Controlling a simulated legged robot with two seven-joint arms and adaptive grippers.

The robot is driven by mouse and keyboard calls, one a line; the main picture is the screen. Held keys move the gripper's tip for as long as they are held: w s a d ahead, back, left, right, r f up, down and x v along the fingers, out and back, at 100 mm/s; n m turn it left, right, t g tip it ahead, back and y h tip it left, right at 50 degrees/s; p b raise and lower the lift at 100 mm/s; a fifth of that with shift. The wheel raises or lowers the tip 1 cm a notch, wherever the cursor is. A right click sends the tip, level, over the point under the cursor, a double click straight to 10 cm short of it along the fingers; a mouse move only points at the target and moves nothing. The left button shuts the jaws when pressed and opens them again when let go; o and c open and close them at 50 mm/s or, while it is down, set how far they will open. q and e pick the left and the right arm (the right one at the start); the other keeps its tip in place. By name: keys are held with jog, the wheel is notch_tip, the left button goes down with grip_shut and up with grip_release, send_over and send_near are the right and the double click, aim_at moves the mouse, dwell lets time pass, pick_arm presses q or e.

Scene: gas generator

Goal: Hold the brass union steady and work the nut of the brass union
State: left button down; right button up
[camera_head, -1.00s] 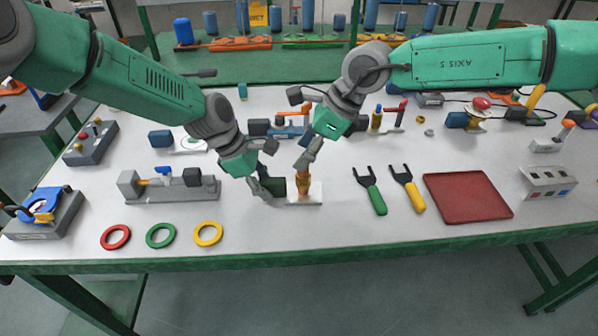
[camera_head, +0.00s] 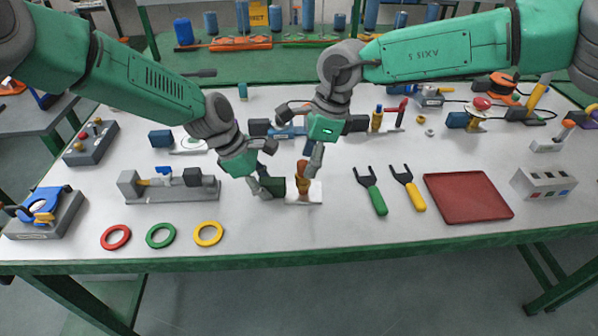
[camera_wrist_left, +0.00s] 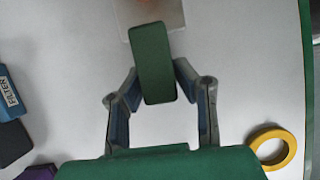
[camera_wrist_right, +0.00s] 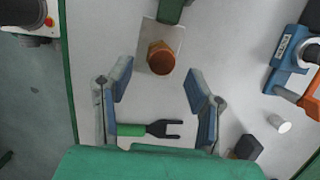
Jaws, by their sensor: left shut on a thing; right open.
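The brass union (camera_head: 303,178) stands upright on a small white plate (camera_head: 312,196) at the table's front middle. In the right wrist view its round copper-brown top (camera_wrist_right: 160,58) shows just past the fingertips. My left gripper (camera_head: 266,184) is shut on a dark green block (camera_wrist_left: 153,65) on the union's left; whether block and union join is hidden. My right gripper (camera_head: 312,165) points down at the union from above. It is open in the right wrist view (camera_wrist_right: 158,86), with nothing between its fingers. I cannot tell whether a finger touches the union.
Green-handled (camera_head: 371,190) and yellow-handled (camera_head: 408,187) forked tools and a red tray (camera_head: 467,197) lie to the right. Red, green and yellow rings (camera_head: 208,234) lie front left, near a grey fixture (camera_head: 172,188). The table front before the union is clear.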

jog(key=shift+x, duration=2.35)
jog(key=shift+r, duration=0.1)
jog(key=c, duration=1)
jog(key=shift+o, duration=0.2)
jog(key=shift+m, duration=0.4)
jog(key=o, duration=1.1)
jog(key=shift+w, duration=0.1)
jog(key=shift+c, duration=0.2)
